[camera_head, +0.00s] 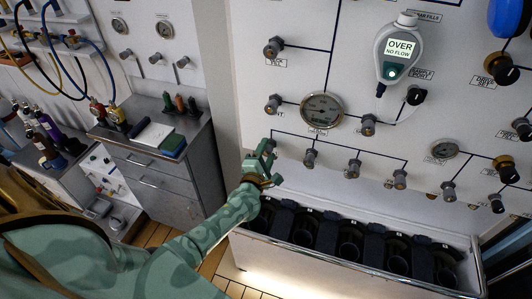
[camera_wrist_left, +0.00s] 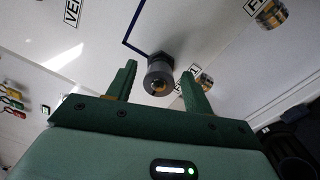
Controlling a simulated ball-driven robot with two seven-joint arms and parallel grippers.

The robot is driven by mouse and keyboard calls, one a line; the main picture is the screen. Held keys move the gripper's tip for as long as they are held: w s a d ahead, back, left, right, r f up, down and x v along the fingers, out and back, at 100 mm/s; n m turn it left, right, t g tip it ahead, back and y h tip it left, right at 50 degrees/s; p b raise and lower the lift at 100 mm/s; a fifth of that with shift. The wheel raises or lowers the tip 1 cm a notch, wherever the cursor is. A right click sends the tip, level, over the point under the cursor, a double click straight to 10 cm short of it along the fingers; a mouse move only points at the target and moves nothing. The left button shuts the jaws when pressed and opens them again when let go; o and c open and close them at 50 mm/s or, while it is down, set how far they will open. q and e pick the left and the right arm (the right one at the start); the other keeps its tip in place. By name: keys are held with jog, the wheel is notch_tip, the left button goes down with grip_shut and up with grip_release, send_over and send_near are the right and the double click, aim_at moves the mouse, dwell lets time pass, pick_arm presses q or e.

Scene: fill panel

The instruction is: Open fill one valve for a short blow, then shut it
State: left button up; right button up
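My left gripper (camera_head: 262,162) is at the left end of the lower row of valves on the white panel and hides most of the valve there. In the left wrist view its two green fingers (camera_wrist_left: 158,88) are apart. A dark round valve knob with a brass-coloured centre (camera_wrist_left: 158,77) shows in the gap between them. I cannot tell how deep it sits between the fingers, and no contact shows. A label beside it, partly hidden by a finger, seems to end in 1 (camera_wrist_left: 187,82). My right gripper is in neither view.
Other lower-row valves (camera_head: 310,158) continue rightward. A round gauge (camera_head: 322,110) and a meter (camera_head: 398,50) reading "OVER NO FLOW" are above. A trough with dark cylinder bays (camera_head: 350,268) lies below. A grey cabinet (camera_head: 165,180) stands left.

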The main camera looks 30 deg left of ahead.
pick_arm(q)
jog(key=v, duration=1.6)
jog(key=shift+s+f, duration=0.1)
dwell(1.7)
jog(key=s+d+f+m+t+h+b, duration=0.15)
jog(key=d+m+h+b, duration=0.25)
jog(key=m+b, duration=0.7)
jog(key=a+r+m+g+y, duration=0.25)
jog(key=a+m, duration=0.25)
jog(key=m, duration=0.9)
jog(key=shift+t+y, duration=0.25)
jog(key=shift+t, duration=0.05)
jog(key=w+a+p, duration=0.1)
jog(key=w, duration=0.4)
jog(key=w+a+p, duration=0.1)
jog(key=w, duration=0.5)
jog(key=w+p, duration=0.1)
jog(key=w, duration=0.4)
jog(key=shift+w+a+f, duration=0.1)
jog(key=shift+w+a, duration=0.05)
jog(key=shift+a, duration=0.25)
